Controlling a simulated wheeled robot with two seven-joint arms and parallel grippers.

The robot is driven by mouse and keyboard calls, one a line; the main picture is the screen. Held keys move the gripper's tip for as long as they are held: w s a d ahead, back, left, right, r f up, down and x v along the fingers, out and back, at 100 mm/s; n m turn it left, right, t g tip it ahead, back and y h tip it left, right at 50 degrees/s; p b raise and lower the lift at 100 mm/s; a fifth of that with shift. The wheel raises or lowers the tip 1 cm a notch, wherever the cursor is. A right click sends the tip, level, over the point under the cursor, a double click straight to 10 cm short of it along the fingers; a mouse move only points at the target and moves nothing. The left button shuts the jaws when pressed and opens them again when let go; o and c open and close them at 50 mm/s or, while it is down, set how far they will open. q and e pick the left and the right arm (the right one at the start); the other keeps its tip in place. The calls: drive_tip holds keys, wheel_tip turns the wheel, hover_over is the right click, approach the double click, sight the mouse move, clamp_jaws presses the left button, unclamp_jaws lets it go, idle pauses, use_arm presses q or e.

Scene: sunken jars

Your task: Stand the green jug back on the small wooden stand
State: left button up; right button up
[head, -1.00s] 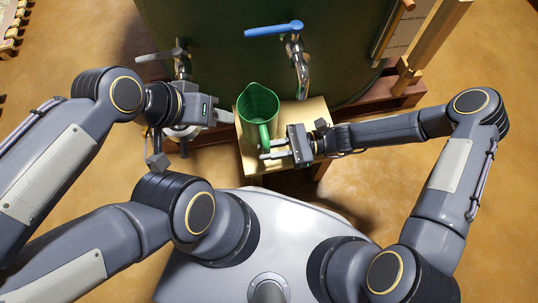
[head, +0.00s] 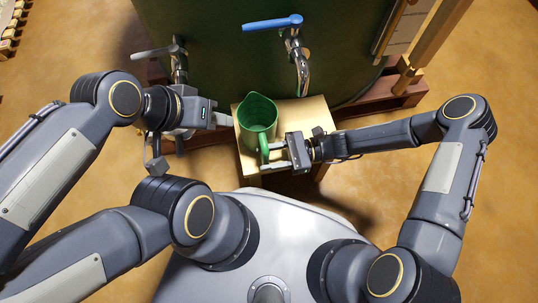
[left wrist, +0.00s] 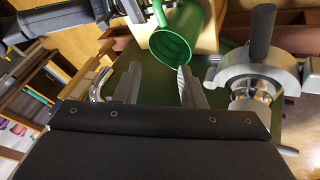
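The green jug (head: 257,118) shows mouth up in the head view, over the left part of the small wooden stand (head: 310,113). Its base is hidden there, so I cannot tell whether it touches the stand. My right gripper (head: 270,152) is shut on the jug's handle, on the side towards me. My left gripper (head: 226,119) is open and empty just left of the jug. In the left wrist view its two fingers (left wrist: 158,90) are apart, with one round end of the jug (left wrist: 178,35) beyond them.
A large dark green vessel (head: 210,45) stands behind the stand. A blue-handled tap (head: 298,55) sticks out above the stand's back, and a grey-handled tap (head: 178,60) is behind my left gripper. The floor at the right is clear.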

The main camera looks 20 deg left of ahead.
drive_tip(key=shift+r, duration=0.35)
drive_tip(key=p+v, duration=0.3)
drive_tip(key=v, duration=0.7)
drive_tip(key=shift+w+d+f, duration=0.15)
drive_tip(key=shift+w+d, duration=0.05)
drive_tip(key=shift+w, duration=0.05)
drive_tip(key=shift+w+d, duration=0.3)
drive_tip(key=shift+d, duration=0.35)
